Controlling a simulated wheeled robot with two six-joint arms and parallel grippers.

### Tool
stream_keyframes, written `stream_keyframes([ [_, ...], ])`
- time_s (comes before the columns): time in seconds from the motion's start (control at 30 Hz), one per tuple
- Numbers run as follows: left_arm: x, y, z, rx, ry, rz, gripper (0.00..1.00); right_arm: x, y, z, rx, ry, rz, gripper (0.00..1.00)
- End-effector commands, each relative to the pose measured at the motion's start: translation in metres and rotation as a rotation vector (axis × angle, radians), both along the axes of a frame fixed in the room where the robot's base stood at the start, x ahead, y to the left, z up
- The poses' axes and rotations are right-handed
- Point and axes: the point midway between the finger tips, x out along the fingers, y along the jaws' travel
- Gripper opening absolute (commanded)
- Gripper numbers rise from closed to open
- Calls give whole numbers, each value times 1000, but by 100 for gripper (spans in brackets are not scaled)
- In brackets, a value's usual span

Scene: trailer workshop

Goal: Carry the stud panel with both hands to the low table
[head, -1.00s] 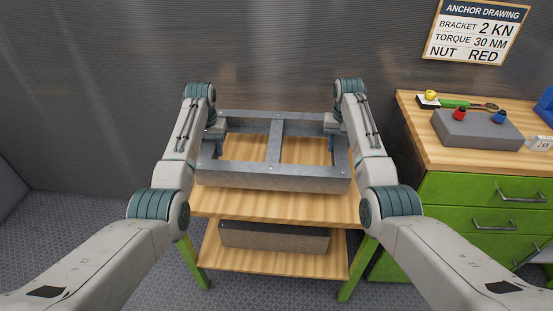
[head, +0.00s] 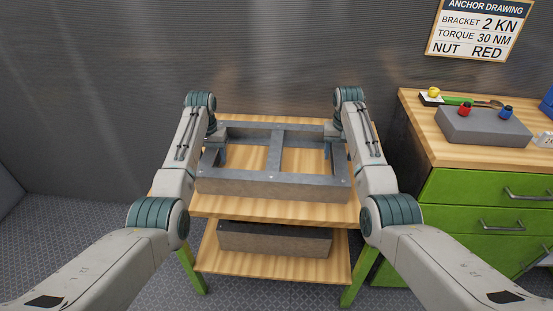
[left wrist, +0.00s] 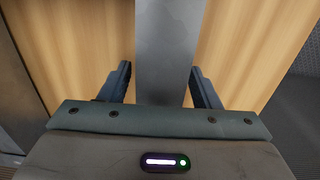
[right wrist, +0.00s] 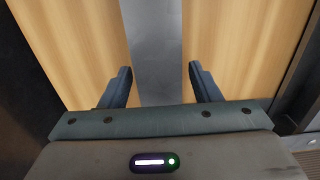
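The grey stud panel (head: 272,183), a rectangular frame with a middle bar, lies flat over the top of a low wooden table (head: 275,208) with green legs. My left gripper (head: 220,150) is at the panel's left side bar (left wrist: 166,40), and my right gripper (head: 328,150) is at its right side bar (right wrist: 152,40). In both wrist views the fingers stand apart on either side of the bar, with narrow gaps showing. Both grippers look open around the bars. The panel's underside is hidden.
A dark grey block (head: 275,240) lies on the table's lower shelf. A taller green-drawered workbench (head: 470,195) stands close on the right, with a grey block (head: 484,126) and tools on top. A ribbed wall (head: 270,50) is behind. Floor is clear at left.

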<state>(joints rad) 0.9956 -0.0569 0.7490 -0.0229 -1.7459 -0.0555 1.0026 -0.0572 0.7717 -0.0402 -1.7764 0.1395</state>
Motion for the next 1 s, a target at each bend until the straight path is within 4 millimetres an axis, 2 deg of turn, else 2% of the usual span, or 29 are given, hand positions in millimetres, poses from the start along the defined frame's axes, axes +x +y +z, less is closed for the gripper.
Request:
stream_keyframes([
  [0.37, 0, 0, 7, 0, -1, 0, 58, 0, 0, 1, 0, 0, 0, 58],
  [0.47, 1, 0, 21, 0, -4, 0, 58, 0, 0, 1, 0, 0, 0, 58],
  [0.8, 0, 1, 92, 0, -3, 0, 58, 0, 0, 1, 0, 0, 0, 58],
  [1.0, 0, 1, 116, 0, -2, 0, 58, 0, 0, 1, 0, 0, 0, 58],
])
